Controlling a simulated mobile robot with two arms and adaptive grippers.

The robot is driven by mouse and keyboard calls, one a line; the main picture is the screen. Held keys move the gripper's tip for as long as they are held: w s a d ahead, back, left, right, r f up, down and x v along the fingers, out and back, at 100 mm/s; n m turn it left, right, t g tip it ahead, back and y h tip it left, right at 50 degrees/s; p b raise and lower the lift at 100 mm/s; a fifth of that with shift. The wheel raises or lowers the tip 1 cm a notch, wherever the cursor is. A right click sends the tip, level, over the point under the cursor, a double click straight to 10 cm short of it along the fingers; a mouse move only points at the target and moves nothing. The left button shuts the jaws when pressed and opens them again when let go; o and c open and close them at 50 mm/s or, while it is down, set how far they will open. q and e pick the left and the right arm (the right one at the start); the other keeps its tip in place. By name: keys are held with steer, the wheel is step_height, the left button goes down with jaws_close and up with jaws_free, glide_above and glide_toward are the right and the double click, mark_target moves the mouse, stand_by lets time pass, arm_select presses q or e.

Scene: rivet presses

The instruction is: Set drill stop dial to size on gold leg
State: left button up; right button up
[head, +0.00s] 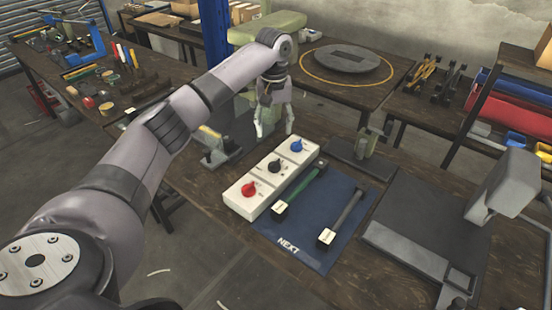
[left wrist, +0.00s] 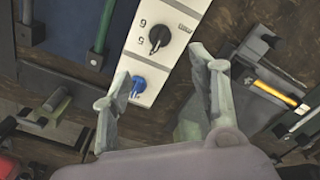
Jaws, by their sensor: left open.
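A white panel (head: 240,195) carries a red dial (head: 249,189), a black dial (head: 275,166) and a blue dial (head: 297,146) in a row. In the left wrist view the black dial (left wrist: 159,37) has the figures 5 and 6 beside it. The blue dial (left wrist: 138,86) is partly hidden by a finger. My left gripper (head: 274,133) is open and empty above the panel's far end. A yellow-gold bar (left wrist: 275,92) lies in a grey fixture (head: 222,152) left of the panel; I cannot tell if it is the gold leg. My right gripper is out of view.
A blue mat (head: 310,248) marked NEXT lies beside the panel. On it are a green bar (head: 302,188) and a dark grey bar (head: 345,212). A large grey machine (head: 420,235) stands to the right. A round plate (head: 347,58) lies on the back table.

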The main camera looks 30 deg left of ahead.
mark_target(274, 162)
arm_select(q)
steer(key=f, duration=0.4)
steer(key=shift+s, duration=0.2)
steer(key=f, duration=0.4)
steer(key=f+p, duration=0.1)
steer(key=f, duration=0.4)
steer(key=shift+w, duration=0.2)
steer(key=shift+f, duration=0.4)
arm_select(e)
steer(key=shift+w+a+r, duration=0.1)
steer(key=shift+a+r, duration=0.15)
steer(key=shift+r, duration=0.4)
arm_select(q)
steer(key=c, duration=1.2)
steer(key=shift+o, duration=0.2)
